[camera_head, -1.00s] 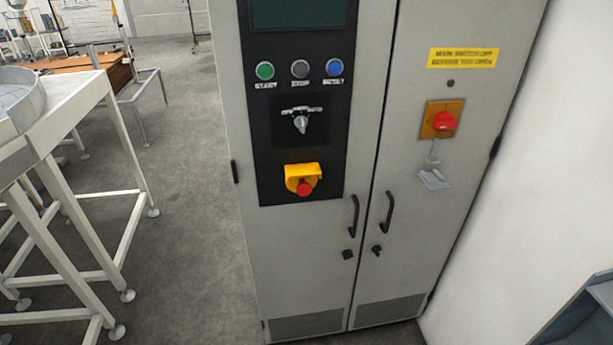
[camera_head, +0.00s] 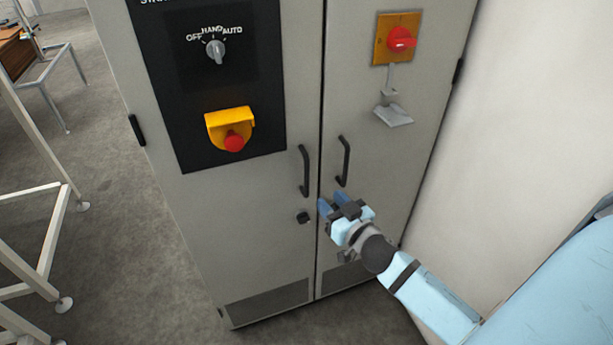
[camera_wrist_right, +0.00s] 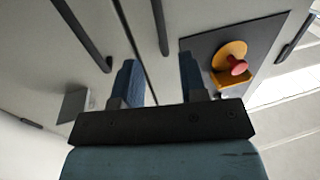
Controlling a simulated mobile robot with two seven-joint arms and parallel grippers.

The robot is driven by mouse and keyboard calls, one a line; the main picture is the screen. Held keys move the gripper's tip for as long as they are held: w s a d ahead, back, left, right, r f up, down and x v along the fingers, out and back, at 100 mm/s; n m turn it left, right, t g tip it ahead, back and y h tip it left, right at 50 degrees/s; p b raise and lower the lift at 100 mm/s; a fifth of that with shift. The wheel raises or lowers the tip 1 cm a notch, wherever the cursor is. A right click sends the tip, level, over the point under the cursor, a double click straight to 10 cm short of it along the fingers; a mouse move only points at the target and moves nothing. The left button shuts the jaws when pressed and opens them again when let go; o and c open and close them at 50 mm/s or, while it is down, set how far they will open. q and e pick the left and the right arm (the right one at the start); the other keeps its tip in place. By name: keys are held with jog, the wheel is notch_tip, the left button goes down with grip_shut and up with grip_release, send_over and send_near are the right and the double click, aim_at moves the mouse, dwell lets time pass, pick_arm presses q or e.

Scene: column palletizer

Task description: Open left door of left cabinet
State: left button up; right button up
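A grey two-door cabinet fills the middle of the head view, both doors shut. Its left door (camera_head: 254,222) carries a black handle (camera_head: 304,171) near the centre seam, with a small black lock (camera_head: 303,217) below. The right door (camera_head: 401,160) has its own black handle (camera_head: 344,161). My right gripper (camera_head: 332,202) is open and empty, in front of the seam just below the handles. In the right wrist view its two blue fingers (camera_wrist_right: 158,75) stand apart; the left door's handle (camera_wrist_right: 160,27) appears beyond and between them, not gripped. My left gripper is out of view.
The left door has a black panel with a selector switch (camera_head: 215,50) and a yellow-and-red emergency stop (camera_head: 232,130). A red main switch (camera_head: 401,39) is on the right door. A white wall stands close at right. A white frame (camera_head: 38,262) stands at left, with clear floor between.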

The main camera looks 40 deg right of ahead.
aim_at(308, 178)
jog(key=w, duration=1.1)
jog(key=shift+d+f+p, duration=0.1)
jog(key=shift+d+p, duration=0.15)
jog(key=shift+p, duration=0.1)
grip_shut()
